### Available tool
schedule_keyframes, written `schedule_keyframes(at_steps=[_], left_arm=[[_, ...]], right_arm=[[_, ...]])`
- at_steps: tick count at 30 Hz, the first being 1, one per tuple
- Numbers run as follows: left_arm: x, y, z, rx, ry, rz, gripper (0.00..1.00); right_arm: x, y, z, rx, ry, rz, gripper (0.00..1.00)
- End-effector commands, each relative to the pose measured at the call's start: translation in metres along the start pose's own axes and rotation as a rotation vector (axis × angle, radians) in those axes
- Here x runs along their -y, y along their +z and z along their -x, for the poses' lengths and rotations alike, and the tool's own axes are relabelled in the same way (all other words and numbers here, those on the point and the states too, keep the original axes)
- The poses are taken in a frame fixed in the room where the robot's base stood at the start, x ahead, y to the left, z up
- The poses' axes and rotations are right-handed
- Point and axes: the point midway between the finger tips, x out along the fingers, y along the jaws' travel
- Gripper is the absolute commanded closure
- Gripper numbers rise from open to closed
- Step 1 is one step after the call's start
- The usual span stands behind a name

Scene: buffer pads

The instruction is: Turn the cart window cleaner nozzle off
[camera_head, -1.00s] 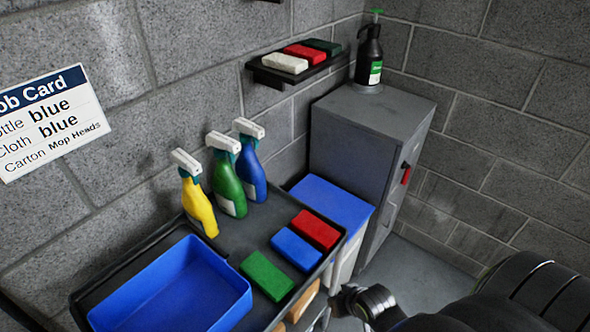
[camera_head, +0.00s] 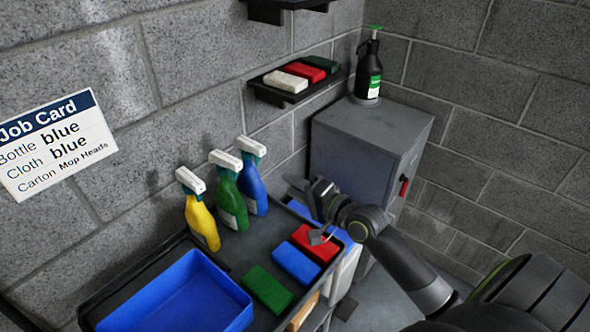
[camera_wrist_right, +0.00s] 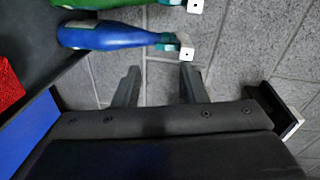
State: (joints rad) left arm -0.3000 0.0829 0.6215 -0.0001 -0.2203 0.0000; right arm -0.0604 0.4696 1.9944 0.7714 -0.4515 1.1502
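On the cart stand three upright spray bottles with white nozzle heads: yellow (camera_head: 202,224), green (camera_head: 230,203) and blue (camera_head: 253,190). I cannot read which is window cleaner. The blue bottle's white nozzle (camera_head: 250,146) faces left; its on/off setting is too small to tell. In the right wrist view the blue bottle (camera_wrist_right: 100,36) lies across the top, its nozzle tip (camera_wrist_right: 187,54) just beyond the fingers, with part of the green bottle (camera_wrist_right: 85,4) above it. My right gripper (camera_head: 306,212) is open and empty, right of the blue bottle and above the cart's right end. My left gripper is out of view.
The cart (camera_head: 262,240) also holds a blue tray (camera_head: 180,300) and green, blue and red cloths (camera_head: 313,243). A grey cabinet (camera_head: 360,150) with a black pump bottle (camera_head: 368,70) stands behind. A wall shelf (camera_head: 290,95) and a job card (camera_head: 60,145) are on the wall.

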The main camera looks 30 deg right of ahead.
Motion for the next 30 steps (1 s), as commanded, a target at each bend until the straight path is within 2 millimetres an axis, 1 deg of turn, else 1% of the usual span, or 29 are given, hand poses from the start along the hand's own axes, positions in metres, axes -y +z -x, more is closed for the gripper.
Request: schedule_keyframes(at_steps=[1,3,6,11,21,30], left_arm=[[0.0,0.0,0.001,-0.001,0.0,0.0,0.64],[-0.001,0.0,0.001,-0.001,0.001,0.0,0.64],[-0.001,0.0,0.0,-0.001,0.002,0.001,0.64],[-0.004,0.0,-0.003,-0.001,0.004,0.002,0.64],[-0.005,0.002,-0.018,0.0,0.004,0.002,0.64],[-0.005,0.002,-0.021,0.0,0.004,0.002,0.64]], right_arm=[[0.011,-0.008,-0.005,-0.007,-0.04,-0.049,0.62],[0.023,-0.015,-0.009,-0.012,-0.083,-0.108,0.62],[0.03,-0.02,-0.012,-0.016,-0.113,-0.152,0.62],[0.032,-0.021,-0.022,-0.017,-0.122,-0.162,0.62],[0.036,-0.021,-0.062,-0.018,-0.121,-0.161,0.62],[0.04,-0.023,-0.093,-0.017,-0.119,-0.159,0.62]])
